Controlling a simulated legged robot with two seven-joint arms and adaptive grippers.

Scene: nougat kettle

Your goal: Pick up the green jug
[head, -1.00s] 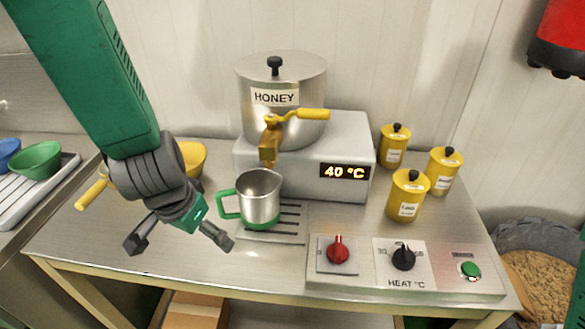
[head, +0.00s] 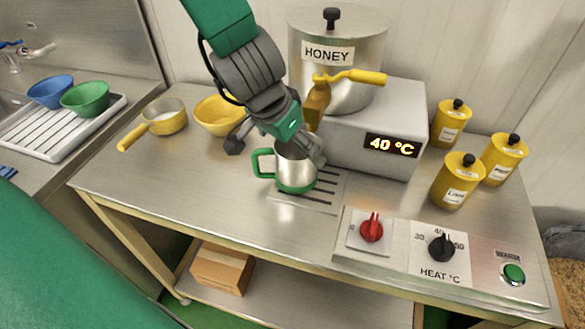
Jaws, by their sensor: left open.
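The jug (head: 294,170) is a steel cup with a green handle and a green base band. It stands upright on the slotted drip grate (head: 322,190) below the honey tap, its handle pointing left. My left gripper (head: 277,147) is open just above and behind the jug, with one finger left of it and the other at the right side of its rim. The gripper hides part of the jug's rim. I cannot tell whether the fingers touch it. My right gripper is not in view.
The honey kettle (head: 364,45) with its yellow tap handle (head: 350,77) stands close behind the jug. A yellow bowl (head: 217,118) and a yellow-handled pan (head: 164,117) are to the left. Yellow canisters (head: 456,182) stand right. The control panel (head: 440,250) is in front; the table's left front is clear.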

